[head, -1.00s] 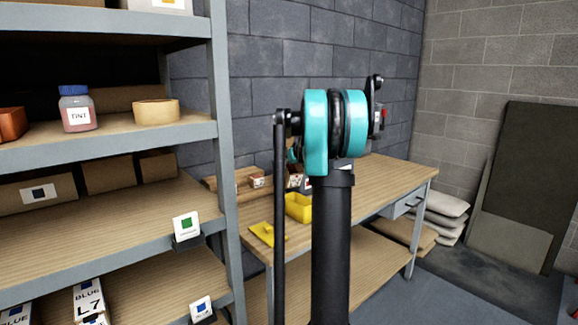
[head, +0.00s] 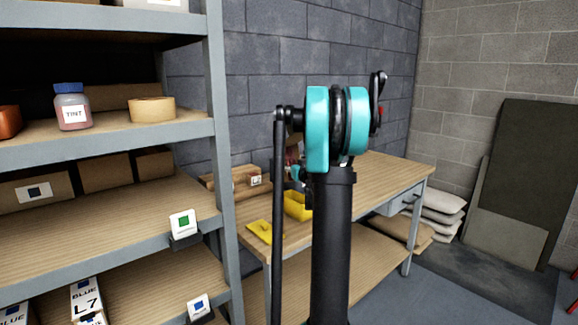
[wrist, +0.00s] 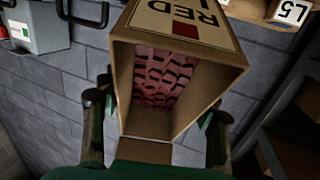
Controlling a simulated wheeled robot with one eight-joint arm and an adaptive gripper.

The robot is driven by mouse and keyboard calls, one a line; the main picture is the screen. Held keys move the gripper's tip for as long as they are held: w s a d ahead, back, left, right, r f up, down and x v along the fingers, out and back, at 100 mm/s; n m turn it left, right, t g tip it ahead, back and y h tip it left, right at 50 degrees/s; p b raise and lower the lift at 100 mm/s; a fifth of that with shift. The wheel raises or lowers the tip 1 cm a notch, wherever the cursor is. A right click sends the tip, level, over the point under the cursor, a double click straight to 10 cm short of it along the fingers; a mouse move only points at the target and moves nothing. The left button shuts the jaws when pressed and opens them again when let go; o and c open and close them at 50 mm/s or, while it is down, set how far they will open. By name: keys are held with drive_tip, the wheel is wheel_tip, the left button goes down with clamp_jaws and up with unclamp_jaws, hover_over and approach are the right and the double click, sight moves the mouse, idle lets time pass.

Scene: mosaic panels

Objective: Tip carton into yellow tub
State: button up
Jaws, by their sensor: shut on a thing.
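The carton (wrist: 190,25), brown with a "RED" label, fills the middle of the wrist view. Its open end faces the camera, and pinkish-red pieces show inside. My gripper (wrist: 155,122) is shut on the carton, with a finger along each side. The yellow tub (head: 296,207) stands on the workbench in the head view, partly hidden by my arm. My gripper (head: 297,172) shows only in small part there, above and behind the tub. The carton is mostly hidden in the head view, so its exact height over the tub cannot be told.
A flat yellow piece (head: 262,231) lies on the workbench (head: 385,175) near its left edge. Metal shelving (head: 222,130) with a tint bottle (head: 72,108) and tape roll (head: 152,109) is close on the left.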

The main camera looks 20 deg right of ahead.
drive_tip(key=shift+s+r+t, duration=0.5)
drive_tip(key=shift+s+t, duration=0.05)
drive_tip(key=shift+t, duration=0.45)
drive_tip(key=shift+s+r+t, duration=0.45)
drive_tip(key=shift+s+t, duration=0.1)
drive_tip(key=shift+t, duration=0.45)
drive_tip(key=shift+s+d+r+t, duration=0.1)
drive_tip(key=shift+s+r+t, duration=0.2)
drive_tip(key=shift+s+t, duration=0.5)
drive_tip(key=shift+s+r+t, duration=0.25)
drive_tip(key=shift+s+t, duration=0.2)
drive_tip(key=shift+t, duration=0.55)
drive_tip(key=shift+s, duration=0.1)
